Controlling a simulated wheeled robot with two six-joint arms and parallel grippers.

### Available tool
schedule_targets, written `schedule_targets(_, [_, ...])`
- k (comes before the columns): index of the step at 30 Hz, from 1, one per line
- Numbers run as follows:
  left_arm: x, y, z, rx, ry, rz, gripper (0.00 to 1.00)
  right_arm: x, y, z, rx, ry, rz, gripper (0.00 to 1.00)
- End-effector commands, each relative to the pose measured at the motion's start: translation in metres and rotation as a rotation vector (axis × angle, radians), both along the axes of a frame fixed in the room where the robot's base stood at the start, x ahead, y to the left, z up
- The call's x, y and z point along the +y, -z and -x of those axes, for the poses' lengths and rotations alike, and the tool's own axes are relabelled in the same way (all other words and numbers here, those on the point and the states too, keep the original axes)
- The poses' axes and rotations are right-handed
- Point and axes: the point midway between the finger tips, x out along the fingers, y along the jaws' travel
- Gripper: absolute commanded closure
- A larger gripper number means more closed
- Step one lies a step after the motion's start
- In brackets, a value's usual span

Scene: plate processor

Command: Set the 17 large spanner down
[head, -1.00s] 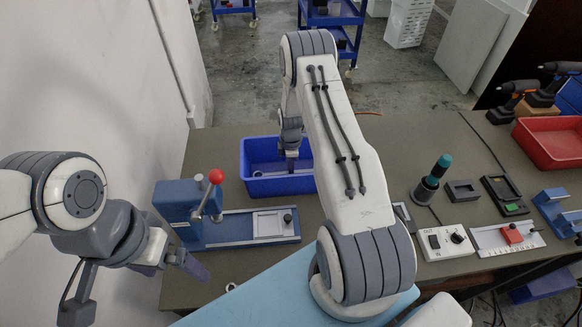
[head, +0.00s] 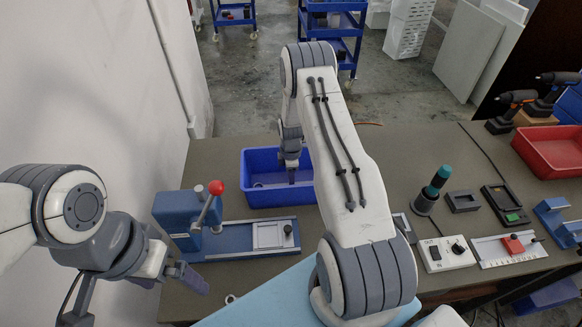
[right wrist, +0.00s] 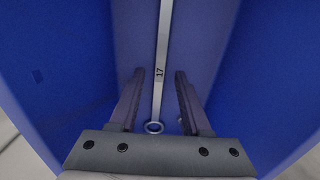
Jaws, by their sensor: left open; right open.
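The 17 large spanner (right wrist: 163,50) is a long silver bar marked 17, with a ring end low in the right wrist view. It lies along the inside of the blue bin (head: 250,200). My right gripper (right wrist: 160,75) is open, one finger on each side of the spanner, with a visible gap on both sides. In the head view my right gripper (head: 291,178) reaches down into the bin, and the spanner cannot be made out there. My left gripper (head: 190,276) is open and empty near the table's left front edge, below the blue press.
A blue press (head: 190,215) with a red-knobbed lever stands left of the bin. A white switch box (head: 446,253), a teal-topped tool (head: 434,190) and a red bin (head: 550,150) stand at the right. The wall is close on the left.

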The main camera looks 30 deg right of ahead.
Motion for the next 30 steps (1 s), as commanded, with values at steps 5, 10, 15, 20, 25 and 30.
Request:
schedule_targets(5, [0.0,0.01,0.0,0.001,0.0,-0.001,0.0,-0.001,-0.036,-0.002,-0.007,0.0,0.002,0.52])
schedule_targets(10, [0.0,0.016,0.0,0.001,0.001,-0.001,0.0,0.0,-0.072,-0.001,-0.005,0.0,0.001,0.52])
schedule_targets(15, [0.0,0.02,0.0,0.001,0.001,-0.001,0.0,0.0,-0.099,-0.001,-0.003,0.0,0.0,0.52])
schedule_targets(20, [0.0,0.021,0.0,0.001,0.001,-0.001,0.0,0.0,-0.11,0.0,0.0,0.0,-0.001,0.52])
schedule_targets(25, [0.0,0.021,0.0,0.001,0.001,-0.001,0.0,0.0,-0.112,0.001,0.001,0.0,-0.002,0.52])
schedule_targets(30, [0.0,0.02,0.0,0.001,0.001,-0.001,0.0,0.0,-0.112,0.0,0.0,0.0,-0.001,0.52])
